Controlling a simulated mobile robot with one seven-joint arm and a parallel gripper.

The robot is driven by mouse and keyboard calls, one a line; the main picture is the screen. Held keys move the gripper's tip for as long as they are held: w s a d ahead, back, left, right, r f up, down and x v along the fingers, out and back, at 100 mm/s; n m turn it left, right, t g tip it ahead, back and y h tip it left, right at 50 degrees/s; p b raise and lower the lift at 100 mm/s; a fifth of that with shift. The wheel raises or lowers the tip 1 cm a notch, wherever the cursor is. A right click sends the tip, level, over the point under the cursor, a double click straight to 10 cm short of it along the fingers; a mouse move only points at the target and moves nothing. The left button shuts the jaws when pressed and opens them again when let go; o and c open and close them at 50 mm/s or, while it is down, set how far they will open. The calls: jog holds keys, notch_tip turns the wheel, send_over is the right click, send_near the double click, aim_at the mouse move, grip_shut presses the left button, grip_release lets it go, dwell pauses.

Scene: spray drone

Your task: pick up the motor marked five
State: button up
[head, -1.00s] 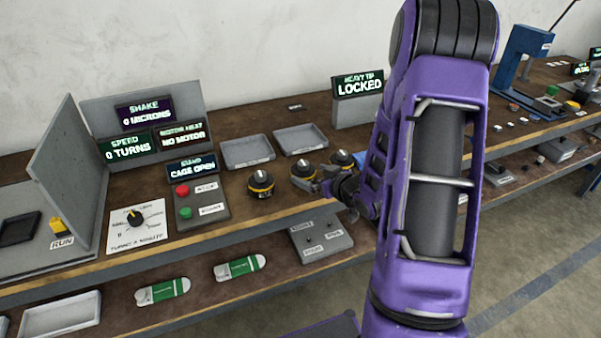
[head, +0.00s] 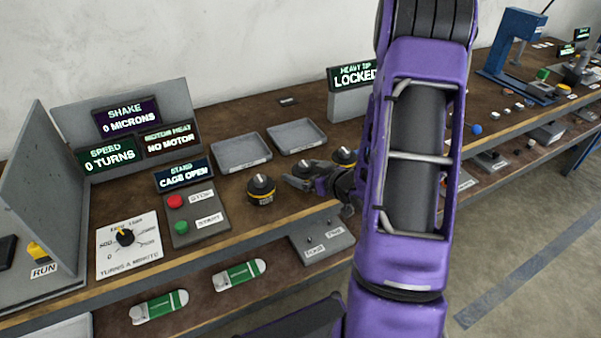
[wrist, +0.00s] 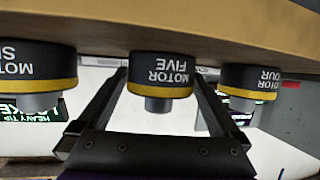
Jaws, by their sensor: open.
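The motor marked five (wrist: 160,75) is a black cylinder with a yellow band and grey shaft. It is in the middle of the wrist view, which is upside down, with its label readable. My gripper (wrist: 160,98) is open and empty, one finger on each side of this motor in that view. I cannot tell whether the fingers touch it. In the head view my gripper (head: 297,183) is low at the bench, in front of motor five (head: 303,168) and partly covering it. Motor four (wrist: 250,80) is on its right in the wrist view, and another motor (wrist: 35,68) on its left.
In the head view motor four (head: 261,190) stands left of my gripper and another motor (head: 343,157) right of it. Two grey trays (head: 240,153) lie behind. A start-stop box (head: 195,215) is at left. The locked display box (head: 350,97) stands behind right.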

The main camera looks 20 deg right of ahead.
grip_shut()
jog(key=shift+r, duration=0.1)
dwell(0.3)
